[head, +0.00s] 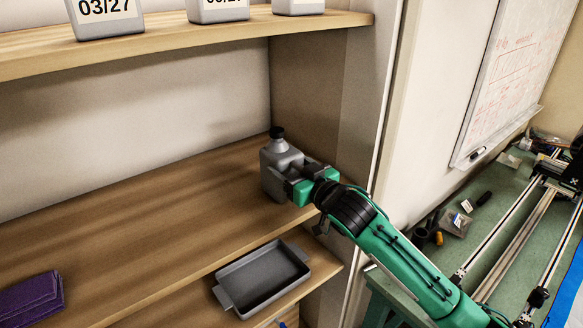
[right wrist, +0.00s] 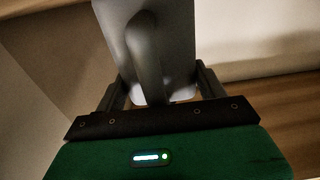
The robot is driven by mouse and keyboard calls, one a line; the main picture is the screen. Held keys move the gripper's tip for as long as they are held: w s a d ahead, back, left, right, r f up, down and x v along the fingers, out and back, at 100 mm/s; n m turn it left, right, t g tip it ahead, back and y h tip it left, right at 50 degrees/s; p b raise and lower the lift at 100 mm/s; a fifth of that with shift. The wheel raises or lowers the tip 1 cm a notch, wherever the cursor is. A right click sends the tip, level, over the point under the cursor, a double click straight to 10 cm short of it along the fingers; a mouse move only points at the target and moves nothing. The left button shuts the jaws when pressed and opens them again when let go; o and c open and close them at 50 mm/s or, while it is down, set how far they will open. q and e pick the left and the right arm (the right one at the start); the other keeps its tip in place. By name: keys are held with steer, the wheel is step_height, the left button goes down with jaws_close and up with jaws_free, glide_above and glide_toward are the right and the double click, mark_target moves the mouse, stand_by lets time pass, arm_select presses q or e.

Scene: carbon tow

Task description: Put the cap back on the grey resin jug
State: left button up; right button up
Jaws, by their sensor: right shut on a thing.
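The grey resin jug (head: 272,163) stands upright on the middle wooden shelf, near the right side wall. A small black piece that looks like the cap (head: 277,132) shows at the top of its neck. It is too small to tell whether it is fully seated. My right gripper (head: 296,182) is shut on the jug from its front right side. In the right wrist view the jug (right wrist: 172,50) and its handle stand between the two fingers (right wrist: 163,90); its top is out of frame. My left gripper is not in view.
A grey tray (head: 228,271) with handles lies on the lower shelf. A folded purple cloth (head: 30,298) is at the lower left. Labelled grey containers (head: 107,18) stand on the upper shelf (head: 180,45). The middle shelf (head: 150,215) is clear left of the jug. A green bench (head: 480,215) with rails is at right.

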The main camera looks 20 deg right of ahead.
steer(key=o, duration=1.4)
steer(key=shift+f, duration=0.1)
steer(key=o, duration=0.5)
steer(key=shift+s+d, duration=0.1)
steer(key=shift+s, duration=0.1)
steer(key=shift+b+v, duration=1.8)
steer(key=shift+v, duration=4.05)
steer(key=shift+r, duration=0.25)
